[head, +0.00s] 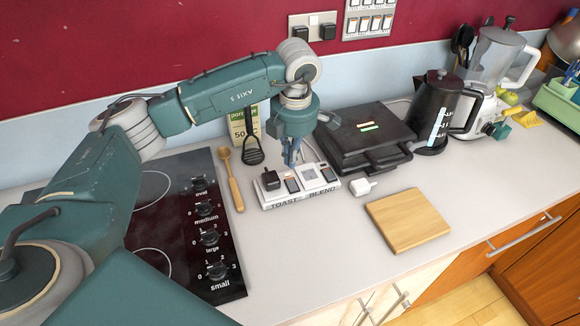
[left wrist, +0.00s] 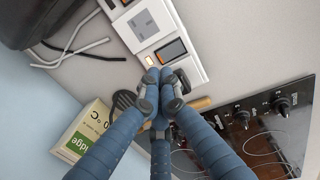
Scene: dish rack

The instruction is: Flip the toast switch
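A white socket panel (head: 300,187) lies on the counter, with TOAST on its left half and BLEND on its right. A black plug (head: 269,180) sits in the toast socket, with the toast switch (head: 292,185) just right of it. The blend socket (head: 308,174) is empty and the blend switch (head: 328,174) is at the far right. My left gripper (head: 291,161) points down over the panel's back edge, near the toast side. In the left wrist view its fingertips (left wrist: 160,92) are together and empty, beside a dark switch (left wrist: 172,51). My right gripper is not in view.
A black hob (head: 165,220) and wooden spoon (head: 232,185) are at left. A black grill (head: 366,135), kettle (head: 440,110) and blender (head: 490,70) stand at right. A loose white plug (head: 362,187) and cutting board (head: 407,220) lie nearby. The counter before the panel is clear.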

